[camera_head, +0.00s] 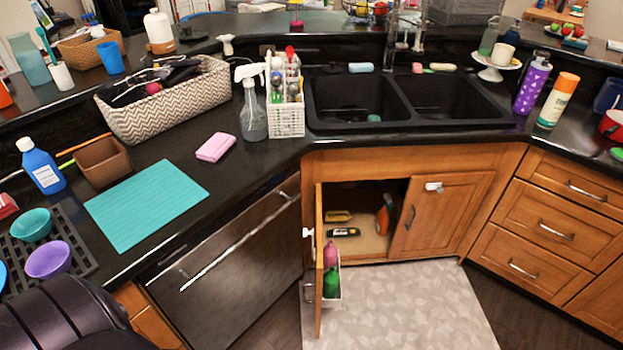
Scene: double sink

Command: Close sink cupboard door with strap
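The sink cupboard's left door (319,262) stands open, swung out toward me and seen nearly edge-on. A rack on its inner side holds a pink bottle (330,254) and a green bottle (331,282). The right door (434,216) is shut, with a small white strap fitting (433,186) near its upper edge. Another small white piece (308,232) shows on the open door's outer side; its details are too small to tell. The cupboard interior (368,246) is visible through the left opening. Neither of my grippers is in view.
Inside the cupboard stand an orange bottle (384,216) and smaller items. A patterned mat (405,305) covers the floor in front. The dishwasher (230,270) is to the left, drawers (550,225) to the right. The black double sink (405,100) is above.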

